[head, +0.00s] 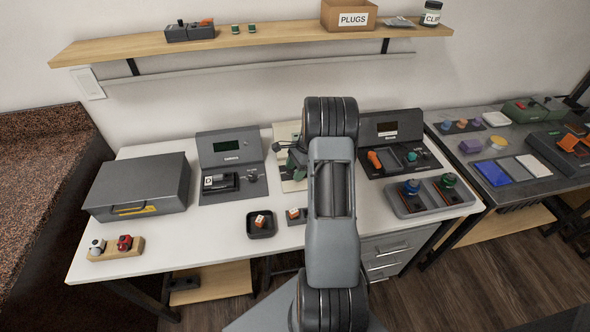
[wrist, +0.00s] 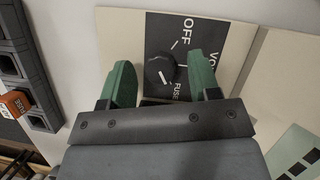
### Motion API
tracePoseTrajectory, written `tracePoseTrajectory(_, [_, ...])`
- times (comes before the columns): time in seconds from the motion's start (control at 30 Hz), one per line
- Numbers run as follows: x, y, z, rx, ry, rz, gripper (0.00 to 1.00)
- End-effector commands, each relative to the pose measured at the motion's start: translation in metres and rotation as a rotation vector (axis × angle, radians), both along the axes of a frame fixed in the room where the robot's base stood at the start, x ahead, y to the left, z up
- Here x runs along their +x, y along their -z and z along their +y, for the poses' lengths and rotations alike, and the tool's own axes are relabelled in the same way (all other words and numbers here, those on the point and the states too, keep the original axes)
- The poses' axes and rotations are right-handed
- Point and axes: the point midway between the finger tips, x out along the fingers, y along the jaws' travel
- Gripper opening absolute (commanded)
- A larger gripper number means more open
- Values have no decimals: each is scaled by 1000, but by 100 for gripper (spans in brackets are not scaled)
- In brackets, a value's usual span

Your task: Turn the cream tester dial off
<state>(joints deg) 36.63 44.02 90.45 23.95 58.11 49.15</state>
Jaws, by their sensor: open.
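The cream tester (wrist: 125,25) fills the upper middle of the wrist view, with a dark face plate carrying OFF, VOLT (partly hidden) and FUSE labels. Its black round dial (wrist: 160,69) sits on that plate. The dial's white mark appears to point toward the FUSE side, away from OFF. My gripper (wrist: 162,78) is open, with one green finger on each side of the dial; I cannot tell whether either touches it. In the head view the cream tester (head: 286,132) is mostly hidden by my arm, and my gripper (head: 293,160) shows beside the arm.
A grey tester (head: 230,147) with a green screen stands left of the cream one, and another dark tester (head: 388,130) stands right. A grey case (head: 138,183), a small black tray (head: 262,232) and a two-knob grey tray (head: 432,208) also occupy the white bench (head: 205,243).

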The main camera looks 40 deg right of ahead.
Motion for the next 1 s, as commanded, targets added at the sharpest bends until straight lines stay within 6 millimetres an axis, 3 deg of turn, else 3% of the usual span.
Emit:
tracePoseTrajectory(0.1, [0,0,0,0,0,0,55])
tracePoseTrajectory(0.6, [0,0,0,0,0,0,8])
tracePoseTrajectory(1.0, [1,0,0,0,-102,0,7])
